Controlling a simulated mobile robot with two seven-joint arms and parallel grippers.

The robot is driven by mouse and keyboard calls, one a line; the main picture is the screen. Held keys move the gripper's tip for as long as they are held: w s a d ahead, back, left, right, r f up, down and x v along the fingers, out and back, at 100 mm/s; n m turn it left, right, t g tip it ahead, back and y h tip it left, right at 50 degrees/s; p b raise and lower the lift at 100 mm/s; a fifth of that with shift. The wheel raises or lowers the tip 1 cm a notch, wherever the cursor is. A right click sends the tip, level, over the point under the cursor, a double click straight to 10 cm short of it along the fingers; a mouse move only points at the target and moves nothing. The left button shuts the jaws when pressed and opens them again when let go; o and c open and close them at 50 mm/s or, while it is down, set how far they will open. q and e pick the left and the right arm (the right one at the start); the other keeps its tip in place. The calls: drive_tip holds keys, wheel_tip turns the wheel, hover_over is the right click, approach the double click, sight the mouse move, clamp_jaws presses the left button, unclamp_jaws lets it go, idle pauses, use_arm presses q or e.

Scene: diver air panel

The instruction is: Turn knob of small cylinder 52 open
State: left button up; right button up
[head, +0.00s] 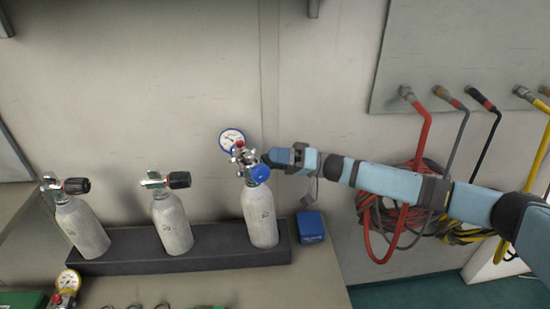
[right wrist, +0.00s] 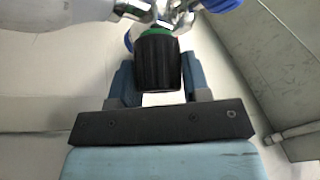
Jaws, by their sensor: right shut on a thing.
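Three small white cylinders stand in a row in the head view: left (head: 80,228), middle (head: 172,224) and right (head: 260,216). Their printed numbers are too small to read surely. The right cylinder carries a regulator with a round gauge (head: 232,140) and a blue cap (head: 260,173). My right gripper (head: 270,158) is at this cylinder's valve, coming from the right. In the right wrist view its fingers (right wrist: 158,78) are on both sides of a ribbed black knob (right wrist: 158,62) with a green ring, and shut on it. My left gripper is not in view.
The cylinders stand in a dark rack (head: 140,250) on a bench. A blue box (head: 310,227) is at the rack's right end. Coiled hoses (head: 390,215) hang on the wall at the right, below a grey panel (head: 455,50). Another gauge (head: 69,281) is at lower left.

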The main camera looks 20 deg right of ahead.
drive_tip(key=n+g+y+b, duration=0.1)
drive_tip(key=n, duration=0.4)
drive_tip(key=shift+f+g+y+b, duration=0.15)
drive_tip(key=shift+g+y+b, duration=0.2)
drive_tip(key=shift+g+y, duration=0.05)
drive_tip(key=shift+n+g+y+b, duration=0.5)
drive_tip(key=shift+n+g+b, duration=0.35)
drive_tip(key=shift+n+g, duration=0.9)
drive_tip(key=shift+n, duration=0.65)
drive_tip(key=o, duration=0.9)
drive_tip(key=shift+r, duration=0.2)
wheel_tip(320, 180, up, 20)
drive_tip(key=p, duration=0.3)
